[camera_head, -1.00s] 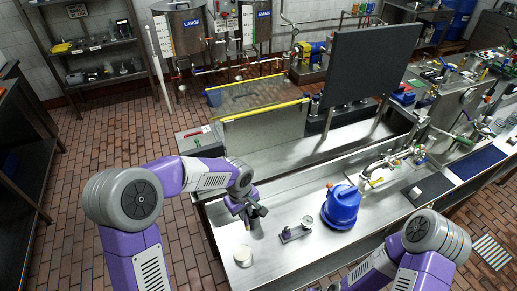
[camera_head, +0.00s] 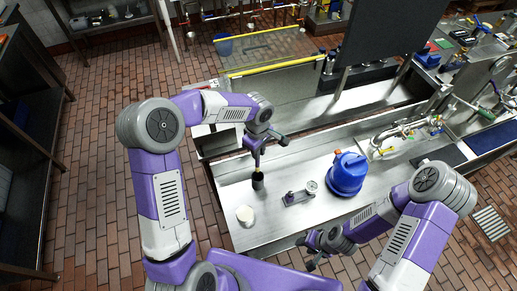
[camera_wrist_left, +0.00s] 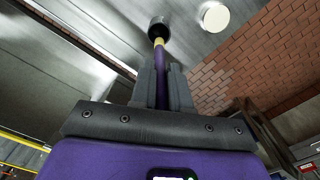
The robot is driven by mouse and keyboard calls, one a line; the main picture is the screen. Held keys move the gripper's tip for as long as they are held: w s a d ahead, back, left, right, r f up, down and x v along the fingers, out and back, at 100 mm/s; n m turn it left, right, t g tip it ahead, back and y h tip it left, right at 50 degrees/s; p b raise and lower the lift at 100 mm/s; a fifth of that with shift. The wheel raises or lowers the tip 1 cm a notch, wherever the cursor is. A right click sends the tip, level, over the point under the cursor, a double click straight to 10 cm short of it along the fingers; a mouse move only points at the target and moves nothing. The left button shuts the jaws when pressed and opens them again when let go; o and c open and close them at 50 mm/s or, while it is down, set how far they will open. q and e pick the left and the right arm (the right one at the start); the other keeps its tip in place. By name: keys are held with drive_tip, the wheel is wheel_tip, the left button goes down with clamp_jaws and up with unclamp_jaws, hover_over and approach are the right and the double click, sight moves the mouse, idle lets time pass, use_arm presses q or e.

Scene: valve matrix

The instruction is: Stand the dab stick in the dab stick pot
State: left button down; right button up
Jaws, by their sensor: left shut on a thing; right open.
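My left gripper (camera_head: 262,141) is shut on the dab stick, which has a purple shaft (camera_wrist_left: 160,72) and a yellow band near its far end. The stick points down from the fingers over the steel bench. My right gripper (camera_head: 314,250) is open and empty at the bench's front edge.
A white round disc (camera_head: 244,214) lies on the bench (camera_head: 285,220) near the dark cylinder. A small gauge fixture (camera_head: 300,196) and a blue jug (camera_head: 346,175) stand to the right. A dark upright panel (camera_head: 390,35) rises behind.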

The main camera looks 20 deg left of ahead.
sight(258, 167)
use_arm(q)
drive_tip(key=shift+f+b, duration=0.7)
drive_tip(key=shift+f, duration=0.8)
wheel_tip(258, 167, down, 6)
drive_tip(key=b, duration=0.6)
drive_tip(key=c, duration=1)
unclamp_jaws()
drive_tip(key=shift+c, duration=0.2)
wheel_tip(258, 167, up, 8)
drive_tip(key=shift+f, duration=0.2)
